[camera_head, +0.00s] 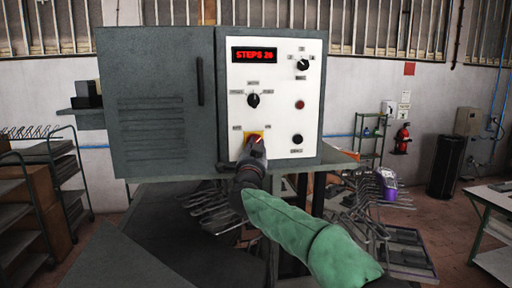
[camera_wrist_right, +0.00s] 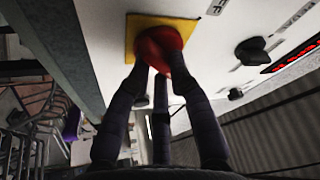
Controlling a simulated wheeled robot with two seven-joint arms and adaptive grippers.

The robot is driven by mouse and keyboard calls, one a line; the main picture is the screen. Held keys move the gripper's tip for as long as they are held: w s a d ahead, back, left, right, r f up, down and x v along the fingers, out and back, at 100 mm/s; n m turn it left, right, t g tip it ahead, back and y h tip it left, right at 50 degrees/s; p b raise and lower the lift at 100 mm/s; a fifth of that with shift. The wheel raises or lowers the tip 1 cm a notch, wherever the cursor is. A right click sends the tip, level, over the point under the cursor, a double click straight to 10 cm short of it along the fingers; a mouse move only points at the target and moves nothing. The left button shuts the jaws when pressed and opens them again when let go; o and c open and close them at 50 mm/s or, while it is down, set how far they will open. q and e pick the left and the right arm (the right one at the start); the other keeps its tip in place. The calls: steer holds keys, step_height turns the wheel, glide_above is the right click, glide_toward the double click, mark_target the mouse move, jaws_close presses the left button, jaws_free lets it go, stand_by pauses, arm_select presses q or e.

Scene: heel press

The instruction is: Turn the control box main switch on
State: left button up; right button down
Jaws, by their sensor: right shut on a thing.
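The control box (camera_head: 160,105) is grey with a white front panel (camera_head: 285,110) and a lit red display reading "STEPS 26" (camera_head: 252,55). The main switch is a red knob (camera_wrist_right: 157,45) on a yellow plate (camera_wrist_right: 131,36), low on the left of the panel. In the head view the yellow plate (camera_head: 249,135) shows, with the knob mostly hidden behind my right gripper (camera_head: 255,145). In the right wrist view the fingers of my right gripper (camera_wrist_right: 160,72) are closed around the red knob. My left gripper is not in view.
Racks with metal parts (camera_head: 365,205) stand below and right. A purple container (camera_head: 387,184) sits there.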

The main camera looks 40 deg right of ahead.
steer(key=shift+r, duration=0.15)
steer(key=c, duration=1.1)
jaws_free()
steer(key=shift+d, duration=0.1)
steer(key=v, duration=1.2)
steer(key=shift+w+f, duration=0.1)
steer(key=shift+f, duration=0.15)
